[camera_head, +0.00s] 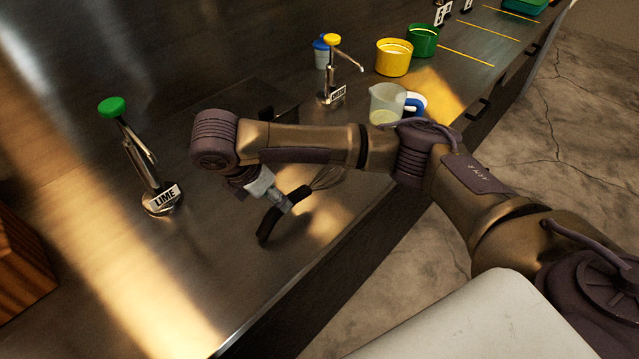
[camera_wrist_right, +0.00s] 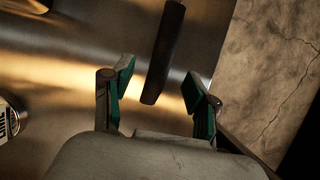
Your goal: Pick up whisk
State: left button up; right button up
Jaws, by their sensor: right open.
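The whisk has a dark handle (camera_head: 268,224) and thin wire loops (camera_head: 326,179), and it is on the steel counter below my right forearm in the head view. My right gripper (camera_head: 262,190) is at the whisk, partly hidden by my own wrist. In the right wrist view my right gripper (camera_wrist_right: 160,70) is open, with green-padded fingers apart. The dark whisk handle (camera_wrist_right: 163,48) shows between and beyond the fingertips, with gaps on both sides. The wire end is out of that view. My left gripper is in neither view.
A green-topped LIME pump (camera_head: 150,165) stands at left. A yellow-topped pump (camera_head: 333,75), a clear measuring jug (camera_head: 386,104), a yellow tub (camera_head: 393,58) and a green tub (camera_head: 423,41) stand farther back. The counter's front edge (camera_head: 300,275) runs close to the whisk.

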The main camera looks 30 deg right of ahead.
aim_at(269, 221)
jog(key=shift+w+d+f, duration=0.15)
jog(key=shift+d+f, duration=0.15)
jog(key=shift+f, duration=0.15)
jog(key=shift+d+f, duration=0.15)
jog(key=shift+f, duration=0.3)
jog(key=p+x, duration=0.1)
jog(key=x, duration=0.4)
jog(key=shift+p, duration=0.4)
jog(key=shift+c, duration=0.5)
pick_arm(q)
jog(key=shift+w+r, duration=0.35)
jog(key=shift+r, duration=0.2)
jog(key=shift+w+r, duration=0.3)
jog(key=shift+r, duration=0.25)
pick_arm(e)
grip_shut()
